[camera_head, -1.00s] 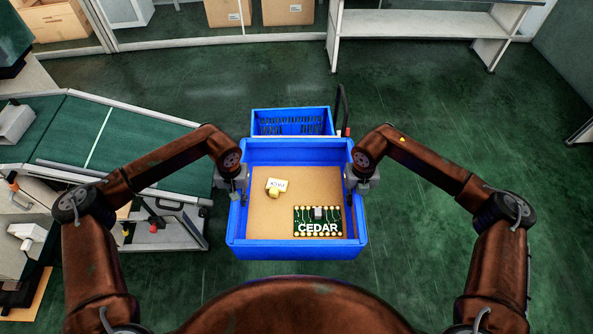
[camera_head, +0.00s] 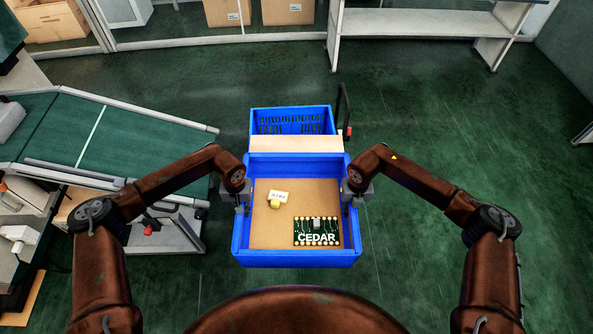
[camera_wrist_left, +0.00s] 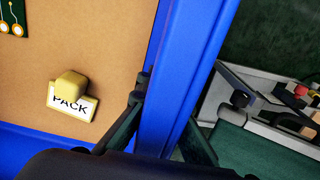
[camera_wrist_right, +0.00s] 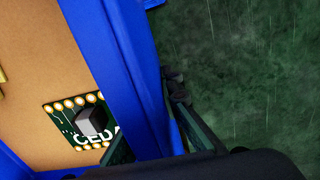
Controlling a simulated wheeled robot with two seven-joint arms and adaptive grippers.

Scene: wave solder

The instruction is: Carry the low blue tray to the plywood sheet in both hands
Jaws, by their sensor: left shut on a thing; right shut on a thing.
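The low blue tray (camera_head: 296,260) is held between my two grippers, in front of my body. My left gripper (camera_head: 241,206) is shut on its left wall and my right gripper (camera_head: 350,204) on its right wall. The left wrist view shows fingers on both sides of that blue wall (camera_wrist_left: 188,60). The right wrist view shows the other wall (camera_wrist_right: 122,70) between fingers. In the tray lie a yellow block with a PACK label (camera_head: 277,199) and a green CEDAR board (camera_head: 317,232). A pale wooden strip (camera_head: 295,144), apparently the plywood sheet, shows behind the tray; the rest is hidden.
A slotted blue crate (camera_head: 290,111) stands just beyond the pale strip, beside a dark upright handle (camera_head: 346,110). A green-topped bench (camera_head: 110,130) is at the left. A white shelf (camera_head: 420,24) stands at the back. Green floor is clear at the right.

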